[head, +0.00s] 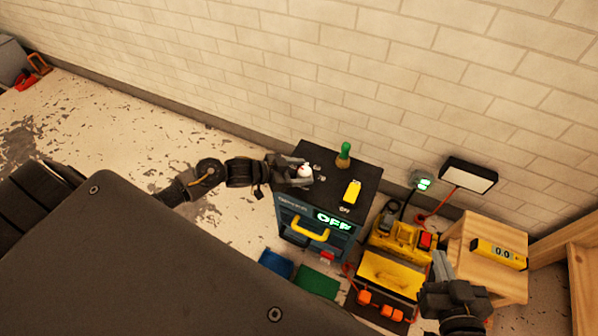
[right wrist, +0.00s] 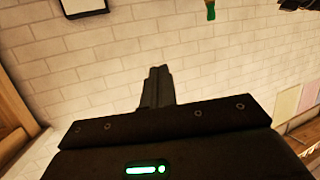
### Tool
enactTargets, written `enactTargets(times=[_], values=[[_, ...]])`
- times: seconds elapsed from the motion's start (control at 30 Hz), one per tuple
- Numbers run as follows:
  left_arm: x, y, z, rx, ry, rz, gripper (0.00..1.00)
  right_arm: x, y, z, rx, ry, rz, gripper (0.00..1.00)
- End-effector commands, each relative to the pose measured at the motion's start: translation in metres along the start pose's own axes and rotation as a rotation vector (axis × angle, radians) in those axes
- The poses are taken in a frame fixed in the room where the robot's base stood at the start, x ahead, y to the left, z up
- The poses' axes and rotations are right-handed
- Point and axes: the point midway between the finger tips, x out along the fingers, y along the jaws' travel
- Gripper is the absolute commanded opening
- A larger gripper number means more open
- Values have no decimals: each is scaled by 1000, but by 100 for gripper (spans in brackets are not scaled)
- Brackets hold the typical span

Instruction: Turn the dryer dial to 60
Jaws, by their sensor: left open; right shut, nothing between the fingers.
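The dial's markings are too small to read. My right gripper (head: 438,264) is shut and empty, right of the dryer; its closed fingers (right wrist: 158,88) also show in the right wrist view.
A green-handled tool (head: 344,153) and a yellow item (head: 351,192) are on the dryer top. A yellow machine (head: 400,238) and yellow case (head: 390,274) stand right of it. A wooden stand (head: 470,262) carries a yellow level (head: 499,253). The brick wall (head: 330,60) is behind.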

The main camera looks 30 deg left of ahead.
Motion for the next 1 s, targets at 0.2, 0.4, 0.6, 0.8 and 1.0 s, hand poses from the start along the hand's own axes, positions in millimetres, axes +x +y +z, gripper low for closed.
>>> enactTargets(times=[0.2,0.4,0.6,0.8,1.0], values=[[1,0,0,0,0,0,61,0,0,-1,0,6,-1,0],[0,0,0,0,0,0,40,-7,-3,-3,-3,12,-1,0],[0,0,0,0,0,1,16,-7,-3,-4,-3,13,-1,0],[0,0,0,7,1,15,16,-6,-3,-4,-4,17,-1,0],[1,-2,1,38,-1,89,16,-4,-7,-13,-8,82,-15,0]])
